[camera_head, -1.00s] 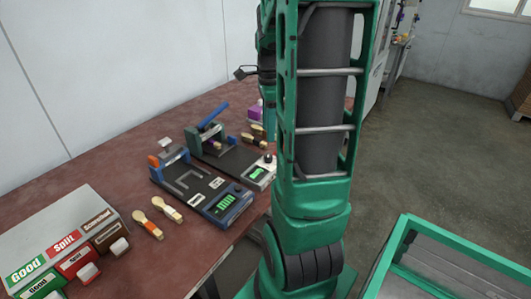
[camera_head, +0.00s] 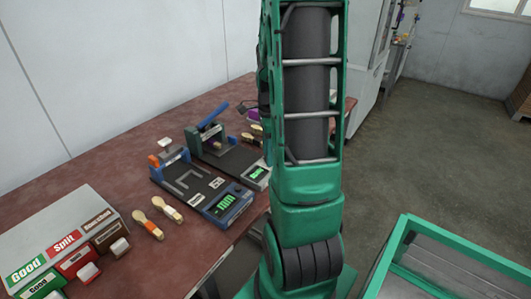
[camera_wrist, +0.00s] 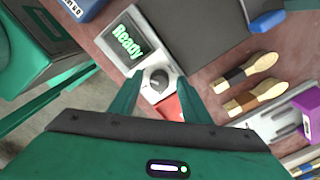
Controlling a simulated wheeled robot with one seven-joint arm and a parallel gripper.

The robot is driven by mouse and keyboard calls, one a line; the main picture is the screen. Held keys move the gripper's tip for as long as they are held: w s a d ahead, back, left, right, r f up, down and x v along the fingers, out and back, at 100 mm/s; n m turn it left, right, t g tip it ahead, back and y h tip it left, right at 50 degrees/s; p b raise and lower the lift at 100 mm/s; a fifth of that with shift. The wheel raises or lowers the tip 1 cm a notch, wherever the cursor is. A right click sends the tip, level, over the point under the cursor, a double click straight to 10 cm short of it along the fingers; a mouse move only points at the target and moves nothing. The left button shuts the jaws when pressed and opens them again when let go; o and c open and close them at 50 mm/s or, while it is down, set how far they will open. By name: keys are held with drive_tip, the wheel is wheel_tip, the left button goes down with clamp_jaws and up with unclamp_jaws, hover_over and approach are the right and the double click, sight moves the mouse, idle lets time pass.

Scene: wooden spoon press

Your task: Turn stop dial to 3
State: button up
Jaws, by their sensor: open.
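A round grey dial (camera_wrist: 157,80) sits on a light panel beside a display reading "Ready" (camera_wrist: 126,42) in the wrist view. My gripper (camera_wrist: 162,80) is open, with one green finger on each side of the dial. I cannot tell whether the fingers touch it or hang above it. Any number at the dial is too small to read. In the head view, the grey-green press (camera_head: 232,158) stands at the back with its lit display. Its front right corner and my gripper are hidden behind my arm.
A second press (camera_head: 190,185) with a blue front stands beside the first. Two wooden spoons (camera_head: 160,217) lie on the red table (camera_head: 128,165). A sorting box (camera_head: 75,230) labelled Good and Split is at the left. More spoons (camera_wrist: 250,85) lie near a purple block (camera_wrist: 308,110).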

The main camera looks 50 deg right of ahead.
drive_tip(key=c, duration=1)
drive_tip(key=shift+c, duration=0.2)
drive_tip(key=shift+n, duration=0.3)
drive_tip(key=n, duration=0.4)
drive_tip(key=shift+w+r, duration=0.1)
drive_tip(key=n, duration=0.9)
drive_tip(key=shift+d+n, duration=0.1)
drive_tip(key=shift+n, duration=0.2)
drive_tip(key=n, duration=0.3)
drive_tip(key=shift+w+n, duration=0.1)
drive_tip(key=shift+n, duration=0.2)
drive_tip(key=n, duration=0.5)
drive_tip(key=shift+n, duration=0.7)
